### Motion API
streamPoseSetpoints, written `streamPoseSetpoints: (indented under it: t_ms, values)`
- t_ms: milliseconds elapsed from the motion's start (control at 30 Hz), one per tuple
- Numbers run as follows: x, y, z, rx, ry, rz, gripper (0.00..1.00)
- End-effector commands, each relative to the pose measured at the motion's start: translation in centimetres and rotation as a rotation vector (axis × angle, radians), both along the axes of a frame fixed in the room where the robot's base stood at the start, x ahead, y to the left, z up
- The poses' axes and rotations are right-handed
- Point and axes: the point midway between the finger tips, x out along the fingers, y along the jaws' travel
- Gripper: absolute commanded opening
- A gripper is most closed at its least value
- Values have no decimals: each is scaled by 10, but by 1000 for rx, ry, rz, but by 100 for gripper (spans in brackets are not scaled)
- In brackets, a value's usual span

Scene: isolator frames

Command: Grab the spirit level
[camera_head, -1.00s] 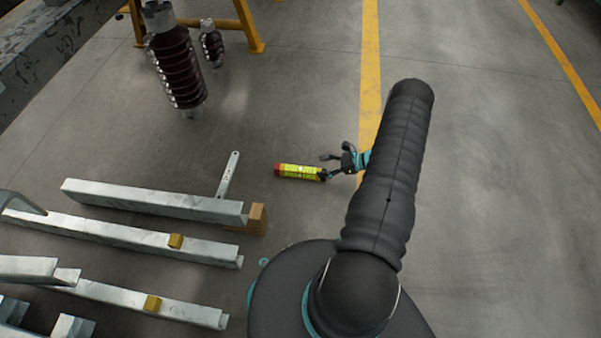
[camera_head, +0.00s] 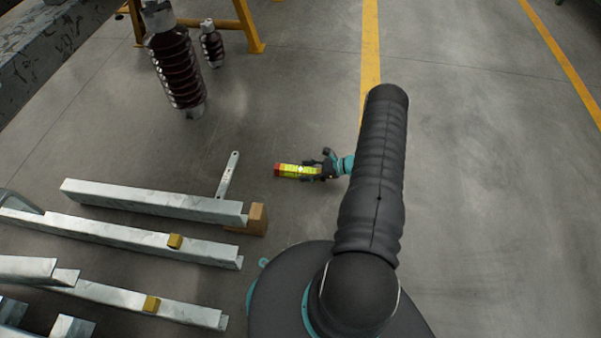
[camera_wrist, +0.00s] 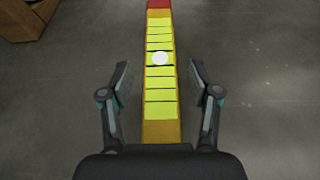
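The spirit level (camera_head: 295,170) is a short yellow-green bar with a red end, lying on the grey floor in the middle of the head view. In the wrist view the spirit level (camera_wrist: 160,90) runs lengthwise between my fingers, with a white round spot on it and its red end at the top. My gripper (camera_head: 322,165) is at the right end of the spirit level. In the wrist view my gripper (camera_wrist: 161,88) is open, one finger on each side, with a gap between each finger and the bar. The near end of the bar is hidden by the gripper body.
Several pale metal beams (camera_head: 150,200) lie at the left, with a brown wooden block (camera_head: 257,218) at one end. A flat metal strip (camera_head: 228,175) lies left of the level. Dark ribbed insulators (camera_head: 178,70) stand at the back left. The floor at right is clear.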

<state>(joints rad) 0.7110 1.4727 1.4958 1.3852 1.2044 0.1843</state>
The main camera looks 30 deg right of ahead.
Motion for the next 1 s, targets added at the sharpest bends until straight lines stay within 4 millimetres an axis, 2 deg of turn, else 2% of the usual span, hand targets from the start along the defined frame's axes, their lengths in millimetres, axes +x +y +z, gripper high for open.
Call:
streamPoseSetpoints:
  t_ms: [33,200,233,667,767,900,1000]
  values:
    - [0,0,0,0,0,0,48]
    - [0,0,0,0,0,0,5]
    - [0,0,0,0,0,0,0]
    - [1,-1,8,-1,-1,-1,0]
    - [1,-1,18,-1,-2,0,0]
    - [1,-1,43,-1,-2,0,0]
    - [-8,-22,55,-3,-3,-6,0]
